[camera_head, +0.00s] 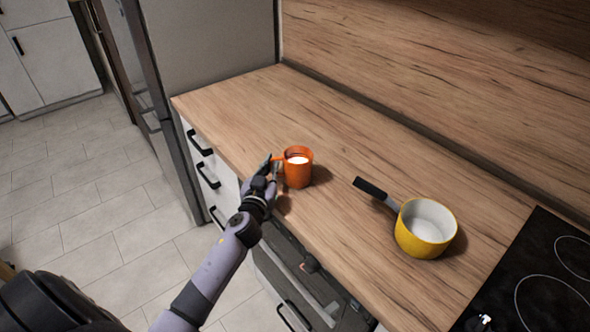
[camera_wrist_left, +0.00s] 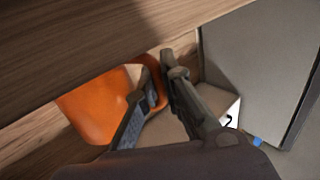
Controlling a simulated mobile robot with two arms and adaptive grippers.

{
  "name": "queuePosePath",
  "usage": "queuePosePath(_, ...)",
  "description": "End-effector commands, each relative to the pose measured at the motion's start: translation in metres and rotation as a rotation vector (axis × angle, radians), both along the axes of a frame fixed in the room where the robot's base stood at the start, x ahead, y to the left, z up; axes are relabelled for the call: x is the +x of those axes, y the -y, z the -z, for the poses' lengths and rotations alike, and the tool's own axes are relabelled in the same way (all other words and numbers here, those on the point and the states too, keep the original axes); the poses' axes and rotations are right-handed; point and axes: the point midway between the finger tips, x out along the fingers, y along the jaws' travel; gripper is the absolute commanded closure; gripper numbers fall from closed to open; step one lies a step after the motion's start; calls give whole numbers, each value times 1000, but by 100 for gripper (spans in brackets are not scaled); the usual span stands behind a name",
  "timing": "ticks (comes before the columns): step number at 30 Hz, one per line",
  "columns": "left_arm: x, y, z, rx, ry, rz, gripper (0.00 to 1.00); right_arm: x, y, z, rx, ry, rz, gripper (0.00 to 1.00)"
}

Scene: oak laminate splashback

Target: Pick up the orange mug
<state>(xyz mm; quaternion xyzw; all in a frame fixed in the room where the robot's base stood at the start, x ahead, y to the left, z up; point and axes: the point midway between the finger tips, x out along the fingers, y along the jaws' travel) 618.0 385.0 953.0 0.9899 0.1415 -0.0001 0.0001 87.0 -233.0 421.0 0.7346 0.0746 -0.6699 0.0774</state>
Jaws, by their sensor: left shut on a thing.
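The orange mug (camera_head: 299,172) stands upright on the oak counter (camera_head: 345,240) near its front edge, with a pale inside. Its handle points left, toward my left gripper (camera_head: 271,168). In the left wrist view the mug (camera_wrist_left: 92,105) is at the left, and its handle (camera_wrist_left: 158,88) lies between the two fingers of my left gripper (camera_wrist_left: 157,85). The left gripper is shut on that handle. Where the fingers touch the handle is partly hidden. My right gripper is not in view.
A yellow pot (camera_head: 423,230) with a black handle (camera_head: 370,188) stands to the right of the mug. A black hob (camera_head: 530,280) is at the far right. A tall grey cabinet side (camera_head: 210,50) is behind left. The counter behind the mug is clear.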

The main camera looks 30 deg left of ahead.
Motion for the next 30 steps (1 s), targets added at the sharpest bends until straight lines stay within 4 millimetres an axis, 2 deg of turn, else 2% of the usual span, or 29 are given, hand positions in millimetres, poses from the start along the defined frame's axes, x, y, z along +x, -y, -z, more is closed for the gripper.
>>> queuePosePath(17,0,0,-6,0,4,1,100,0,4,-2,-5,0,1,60)
queuePosePath(23,1,0,-17,2,7,1,100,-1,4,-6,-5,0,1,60)
queuePosePath(30,1,0,-41,2,8,1,100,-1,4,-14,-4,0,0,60)
